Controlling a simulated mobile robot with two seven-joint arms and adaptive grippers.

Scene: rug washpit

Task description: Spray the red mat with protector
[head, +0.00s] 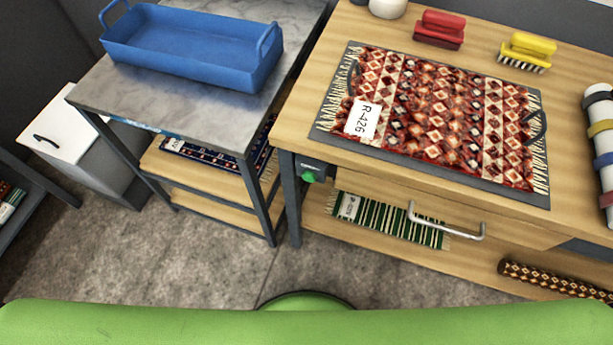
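A red patterned mat (435,115) with cream fringes lies flat on a dark grey backing (420,165) on the wooden bench (300,125). A white tag (362,118) reading R-426 lies on its left part. Dark loop handles show at the left and right ends of the backing. I see no bottle that I can make out as protector. Neither of my grippers is in view.
A red brush (439,30), a yellow brush (527,52) and a partly cut-off white container (387,7) stand at the bench's back. A blue tray (190,48) sits on the grey side table (150,100). A drawer handle (445,228) protrudes in front.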

